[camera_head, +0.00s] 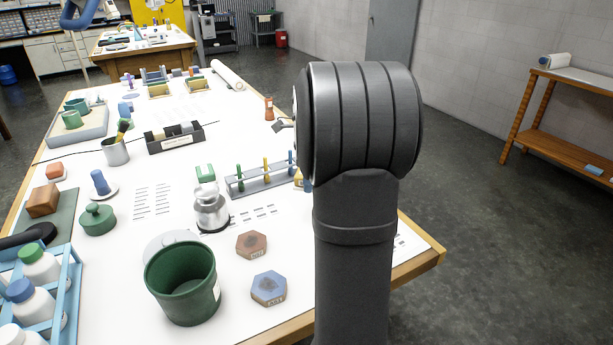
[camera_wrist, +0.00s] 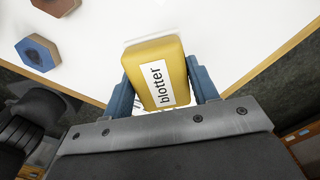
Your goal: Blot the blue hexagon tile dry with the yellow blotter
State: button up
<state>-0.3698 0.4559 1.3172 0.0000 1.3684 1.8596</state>
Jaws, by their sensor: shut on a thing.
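The blue hexagon tile (camera_head: 268,288) lies flat on the white table near its front edge, with a dark patch on top. It also shows at the upper left of the wrist view (camera_wrist: 38,52). My gripper (camera_wrist: 162,82) is shut on the yellow blotter (camera_wrist: 172,52), whose white label reads "blotter". The blotter is off to the right of the blue tile in the wrist view, apart from it.
A reddish-brown hexagon tile (camera_head: 251,245), also with a dark patch, lies just behind the blue one. A green bucket (camera_head: 183,285) stands left of the tiles. A silver bottle (camera_head: 211,212) and a rack of tubes (camera_head: 262,178) stand behind.

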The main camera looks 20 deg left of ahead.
jog(key=o, duration=0.4)
jog(key=shift+c, duration=1.3)
jog(key=shift+s+a, duration=0.1)
jog(key=shift+s, duration=0.1)
jog(key=s+a+n, duration=0.3)
jog(key=s+n, duration=0.5)
jog(key=s, duration=0.3)
jog(key=n, duration=1)
send_over(269, 285)
jog(key=f, duration=0.2)
jog(key=shift+f, duration=2.85)
